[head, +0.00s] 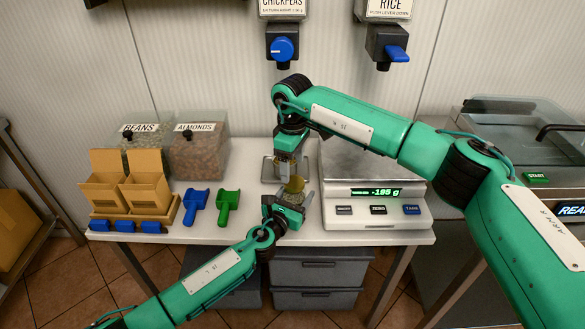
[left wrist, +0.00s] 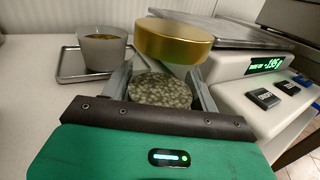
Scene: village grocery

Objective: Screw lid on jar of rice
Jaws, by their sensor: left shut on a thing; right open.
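The jar (head: 289,199) stands upright at the front middle of the table, pale grains inside. My left gripper (head: 291,203) is shut around its body. In the left wrist view the jar (left wrist: 163,90) shows between the two fingers. A gold lid (head: 294,184) is directly above the jar; it also shows in the left wrist view (left wrist: 173,41), roughly level. I cannot tell whether it rests on the rim or is seated on the thread.
A scale (head: 376,211) reading -195 g stands right of the jar. A metal tray (left wrist: 68,76) with a cup (left wrist: 102,50) lies behind. Green scoop (head: 228,206), blue scoop (head: 196,205) and cardboard boxes (head: 147,190) are at left. Rice dispenser (head: 388,45) hangs above.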

